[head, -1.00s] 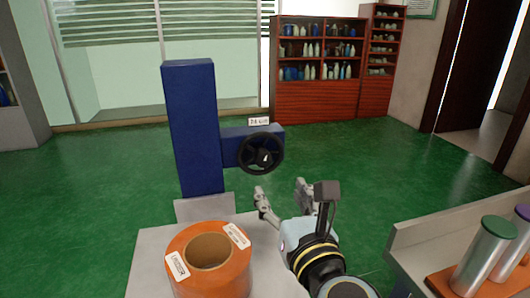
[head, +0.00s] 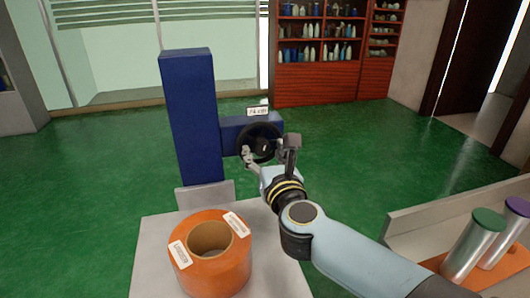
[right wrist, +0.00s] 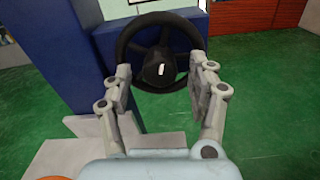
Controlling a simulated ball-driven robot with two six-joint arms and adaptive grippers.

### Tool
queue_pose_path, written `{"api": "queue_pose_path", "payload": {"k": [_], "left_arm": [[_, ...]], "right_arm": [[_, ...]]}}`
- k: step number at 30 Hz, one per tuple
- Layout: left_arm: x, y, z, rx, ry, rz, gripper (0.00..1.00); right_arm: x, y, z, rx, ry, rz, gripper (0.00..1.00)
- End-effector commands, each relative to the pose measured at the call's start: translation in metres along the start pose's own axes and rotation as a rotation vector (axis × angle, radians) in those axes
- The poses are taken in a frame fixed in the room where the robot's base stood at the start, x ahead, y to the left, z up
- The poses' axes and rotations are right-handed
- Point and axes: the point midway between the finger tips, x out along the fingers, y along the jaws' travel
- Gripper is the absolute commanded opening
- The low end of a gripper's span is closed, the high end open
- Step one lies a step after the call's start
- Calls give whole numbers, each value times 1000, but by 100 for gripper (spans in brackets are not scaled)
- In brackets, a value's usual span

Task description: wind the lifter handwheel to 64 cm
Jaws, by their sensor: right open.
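The black handwheel (head: 258,140) sits on the side arm of the blue lifter column (head: 193,120). A small white label (head: 257,111) above it carries a reading that looks like 74 cm, though it is too small to be sure. My right gripper (head: 265,152) is open and stands just in front of the wheel. In the right wrist view the wheel (right wrist: 160,25) fills the top middle, with a pale mark near its hub. The open fingers (right wrist: 165,85) lie at the left and right of its lower part; whether they touch it I cannot tell. My left gripper is not visible.
An orange roll (head: 190,268) with white labels stands on the pale platform (head: 155,235) before the column. At right, metal cylinders with green and purple tops (head: 475,250) stand on a bench (head: 410,238). Red shelves (head: 330,82) stand at the back. The green floor between is clear.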

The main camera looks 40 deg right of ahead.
Motion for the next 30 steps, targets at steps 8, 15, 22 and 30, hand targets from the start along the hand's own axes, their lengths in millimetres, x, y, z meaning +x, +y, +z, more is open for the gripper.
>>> {"api": "queue_pose_path", "payload": {"k": [8, 15, 22, 30], "left_arm": [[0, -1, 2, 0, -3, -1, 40], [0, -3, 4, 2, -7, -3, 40], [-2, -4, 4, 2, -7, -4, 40], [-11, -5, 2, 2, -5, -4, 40]], "right_arm": [[0, 0, 0, 0, 0, 0, 35], [0, 0, 0, 0, 0, 1, 4], [0, 0, 1, -20, 0, 1, 4], [0, 0, 2, -152, -2, 0, 4]]}}
